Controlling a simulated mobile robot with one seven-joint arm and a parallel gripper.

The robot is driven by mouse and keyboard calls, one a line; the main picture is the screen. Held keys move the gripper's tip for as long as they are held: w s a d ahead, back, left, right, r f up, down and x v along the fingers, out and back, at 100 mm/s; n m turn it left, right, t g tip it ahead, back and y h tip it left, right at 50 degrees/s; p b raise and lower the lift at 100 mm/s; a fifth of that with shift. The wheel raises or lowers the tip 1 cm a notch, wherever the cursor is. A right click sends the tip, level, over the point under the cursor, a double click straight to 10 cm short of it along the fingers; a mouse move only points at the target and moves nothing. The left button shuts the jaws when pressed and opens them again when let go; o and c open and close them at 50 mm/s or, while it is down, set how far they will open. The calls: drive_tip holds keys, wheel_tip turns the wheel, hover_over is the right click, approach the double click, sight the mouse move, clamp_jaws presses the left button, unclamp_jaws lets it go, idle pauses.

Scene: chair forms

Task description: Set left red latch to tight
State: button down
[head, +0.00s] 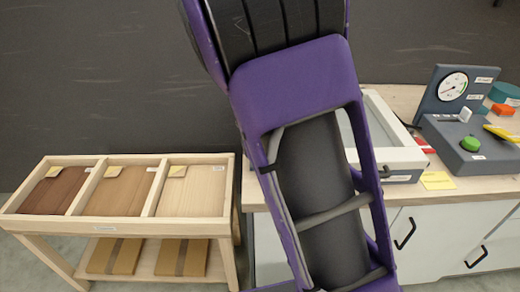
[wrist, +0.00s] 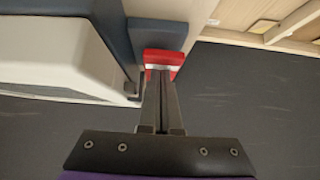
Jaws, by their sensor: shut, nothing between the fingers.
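In the wrist view a red latch (wrist: 163,57) with a pale strip across it sits against a blue-grey block (wrist: 157,33). My gripper (wrist: 160,74) is shut and empty, its fingertips at the near edge of the latch. I cannot tell whether they touch it. The corner of a white frame (wrist: 60,55) lies to the left. In the head view my purple arm hides the gripper and this latch. The white frame (head: 394,155) shows right of my arm, with another red piece (head: 425,146) by its right side.
A blue-grey panel with a dial gauge (head: 453,86) and a base with a green knob (head: 470,144) stand at the right. A yellow note (head: 438,181) lies at the counter's front. A wooden rack (head: 120,230) with board samples stands at the left.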

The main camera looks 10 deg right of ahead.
drive_tip(key=shift+s+f, duration=0.4)
drive_tip(key=shift+f, duration=0.2)
drive_tip(key=shift+s+f+b, duration=0.15)
drive_tip(key=shift+b, duration=0.15)
